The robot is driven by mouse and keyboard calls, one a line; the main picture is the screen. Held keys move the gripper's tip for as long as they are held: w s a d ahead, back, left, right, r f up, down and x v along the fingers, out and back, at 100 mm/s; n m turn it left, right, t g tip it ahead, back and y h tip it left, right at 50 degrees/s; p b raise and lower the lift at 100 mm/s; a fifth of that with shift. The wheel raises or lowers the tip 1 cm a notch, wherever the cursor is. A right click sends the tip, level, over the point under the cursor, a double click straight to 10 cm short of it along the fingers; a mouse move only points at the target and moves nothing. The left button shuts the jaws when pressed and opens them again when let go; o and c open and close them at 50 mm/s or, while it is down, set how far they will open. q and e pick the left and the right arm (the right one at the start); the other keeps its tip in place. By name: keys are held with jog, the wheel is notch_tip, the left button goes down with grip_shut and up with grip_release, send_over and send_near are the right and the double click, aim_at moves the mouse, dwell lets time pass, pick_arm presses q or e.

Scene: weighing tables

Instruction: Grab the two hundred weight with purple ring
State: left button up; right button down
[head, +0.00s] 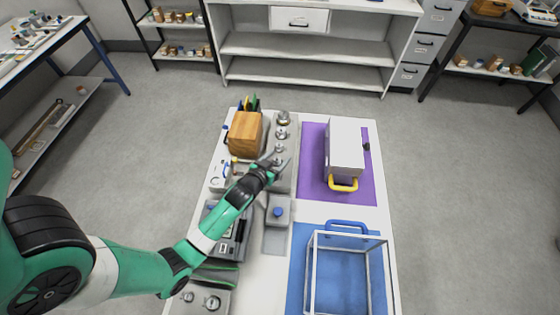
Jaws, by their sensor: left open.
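Several silvery metal weights stand in a row on a grey holder (291,152), the largest weight (284,117) at the far end. A smaller weight (281,133) and another (279,148) stand nearer. My left gripper (277,163) is open over the near part of this row, with its fingers close to the nearest weights and partly hiding them. I cannot tell whether it touches one. No purple ring can be made out on any weight at this size. My right gripper is not in view.
A wooden block (246,134) stands left of the row. A white box (345,147) with a yellow handle is on a purple mat (311,164). A clear frame box sits on a blue mat (297,269). A grey block with a blue knob (277,212) stands nearer.

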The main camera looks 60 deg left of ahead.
aim_at(277, 158)
pick_arm(q)
jog(key=shift+s+d, duration=0.1)
jog(key=shift+s, duration=0.05)
jog(key=shift+c, duration=0.5)
grip_shut()
jog(key=shift+r, duration=0.15)
jog(key=shift+r, duration=0.35)
notch_tip(277, 158, up, 2)
jog(key=shift+r+p, duration=0.25)
jog(key=shift+p, duration=0.65)
jog(key=w+r+p+v, duration=0.1)
jog(key=v, duration=0.7)
jog(key=w+r+p+v, duration=0.1)
jog(key=r+p+v, duration=0.1)
jog(key=v, duration=0.6)
jog(key=shift+s+d+r, duration=0.2)
jog(key=shift+d+r, duration=0.1)
jog(key=shift+d, duration=0.1)
